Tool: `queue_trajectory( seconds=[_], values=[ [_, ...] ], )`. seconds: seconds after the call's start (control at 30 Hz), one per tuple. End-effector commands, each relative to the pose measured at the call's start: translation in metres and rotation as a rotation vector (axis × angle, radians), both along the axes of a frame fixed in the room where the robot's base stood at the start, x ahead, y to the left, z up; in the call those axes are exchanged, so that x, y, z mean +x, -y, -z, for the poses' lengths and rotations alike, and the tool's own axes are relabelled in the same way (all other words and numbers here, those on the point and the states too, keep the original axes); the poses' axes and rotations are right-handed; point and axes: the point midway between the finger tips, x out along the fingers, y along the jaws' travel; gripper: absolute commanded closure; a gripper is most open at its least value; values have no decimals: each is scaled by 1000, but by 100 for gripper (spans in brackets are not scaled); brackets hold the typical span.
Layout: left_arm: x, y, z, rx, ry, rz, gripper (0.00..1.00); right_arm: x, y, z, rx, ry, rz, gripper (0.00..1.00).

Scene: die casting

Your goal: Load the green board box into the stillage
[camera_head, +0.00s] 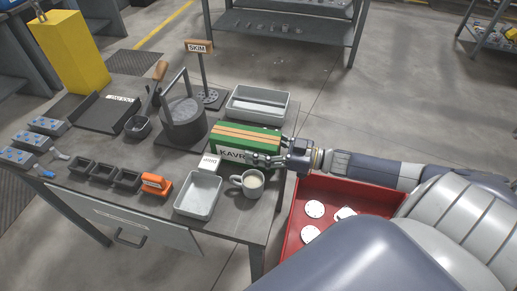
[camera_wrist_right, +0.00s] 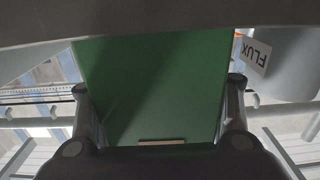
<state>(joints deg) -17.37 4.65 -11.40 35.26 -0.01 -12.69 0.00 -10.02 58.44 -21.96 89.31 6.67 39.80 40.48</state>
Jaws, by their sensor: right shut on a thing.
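The green board box (camera_head: 232,136), with tan stripes on top and a label starting "KAVR", is over the right part of the grey workbench. My right gripper (camera_head: 268,160) is shut on its right end. I cannot tell whether the box rests on the bench or is just above it. In the right wrist view the box's green face (camera_wrist_right: 150,85) fills the space between the two fingers. A red open-topped bin (camera_head: 357,189), which looks like the stillage, stands right of the bench with white round parts inside. My left gripper is not in view.
Close to the box on the bench (camera_head: 235,222) are a white block (camera_head: 209,164), a mug (camera_head: 251,184), a grey tray (camera_head: 198,194), a second tray (camera_head: 259,103) behind and a dark pot (camera_head: 184,122). A "SKIM" sign (camera_head: 199,47) stands at the back.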

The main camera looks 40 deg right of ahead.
Motion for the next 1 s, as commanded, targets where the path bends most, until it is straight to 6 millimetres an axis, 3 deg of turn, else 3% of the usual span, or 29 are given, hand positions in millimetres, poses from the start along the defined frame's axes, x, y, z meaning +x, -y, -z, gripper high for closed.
queue_trajectory(
  seconds=[0.2,0.23,0.3,0.73,1.0],
  values=[
    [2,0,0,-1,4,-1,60,1,0,-2,2,4,-1,92],
    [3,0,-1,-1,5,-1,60,0,0,1,-1,-2,0,32],
    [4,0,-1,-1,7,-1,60,0,0,1,-1,-2,0,16],
    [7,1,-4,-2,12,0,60,-2,1,-1,-1,-3,0,14],
    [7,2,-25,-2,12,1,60,-32,28,-3,-2,-7,2,14]
  ],
)
